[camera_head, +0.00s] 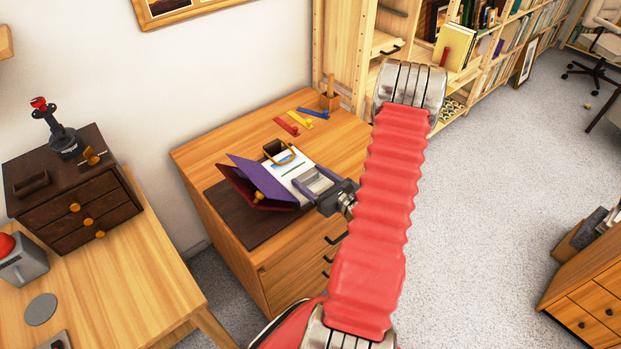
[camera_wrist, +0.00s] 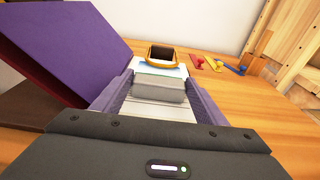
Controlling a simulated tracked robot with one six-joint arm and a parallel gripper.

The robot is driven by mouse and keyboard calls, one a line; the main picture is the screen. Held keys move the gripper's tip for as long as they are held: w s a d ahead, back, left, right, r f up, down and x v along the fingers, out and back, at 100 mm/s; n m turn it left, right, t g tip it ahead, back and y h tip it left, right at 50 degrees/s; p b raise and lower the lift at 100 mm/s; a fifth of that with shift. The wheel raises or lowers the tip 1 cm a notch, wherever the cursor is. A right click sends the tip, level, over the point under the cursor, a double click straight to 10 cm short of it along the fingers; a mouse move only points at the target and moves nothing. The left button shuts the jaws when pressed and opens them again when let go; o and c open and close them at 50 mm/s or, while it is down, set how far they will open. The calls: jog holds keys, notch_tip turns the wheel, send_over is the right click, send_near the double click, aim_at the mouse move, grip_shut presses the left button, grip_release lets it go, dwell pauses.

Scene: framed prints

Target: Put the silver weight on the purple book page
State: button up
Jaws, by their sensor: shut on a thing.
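The purple book (camera_head: 250,175) lies open on the wooden cabinet top, its purple cover or leaf raised at a slant; this purple panel also fills the left of the wrist view (camera_wrist: 75,50). A white page with a coloured print (camera_head: 287,167) lies to its right. The silver weight (camera_wrist: 160,88) is a grey block between my gripper's purple fingers. My gripper (camera_head: 313,181) is shut on it, over the white page at its near end. In the wrist view my gripper (camera_wrist: 158,82) hides part of the page, and I cannot tell whether the weight touches it.
A dark, gold-rimmed object (camera_head: 277,151) stands at the page's far end. A dark mat (camera_head: 255,228) lies under the book. Red, yellow and blue small items (camera_head: 287,126) and a wooden cup (camera_head: 330,98) are at the back. A dark drawer box (camera_head: 70,190) stands left.

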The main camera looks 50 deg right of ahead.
jog(key=o, duration=1.3)
jog(key=shift+o, duration=0.2)
jog(key=s+a+r, duration=0.1)
jog(key=s+r, duration=0.1)
jog(key=s, duration=1)
jog(key=shift+a, duration=0.15)
jog(key=shift+w, duration=0.15)
jog(key=w+a+r+n+g+y, duration=0.3)
jog(key=w+a+r+n+y, duration=0.25)
jog(key=a, duration=0.45)
jog(key=w+a+r+n+g+y, duration=0.25)
jog(key=a+r+n+y, duration=0.3)
jog(key=a+n, duration=0.45)
jog(key=s+a+r+n+g+h, duration=0.2)
jog(key=s+a+r+n+g, duration=0.15)
jog(key=a+n, duration=0.35)
jog(key=s+a+r+n+g+h, duration=0.25)
jog(key=s+a+n+g, duration=0.2)
jog(key=a+n, duration=0.25)
notch_tip(320, 180, up, 10)
jog(key=n+t+h, duration=0.3)
jog(key=n+h, duration=0.2)
jog(key=n, duration=0.2)
jog(key=shift+s+a+n, duration=0.35)
jog(key=shift+s+a, duration=0.05)
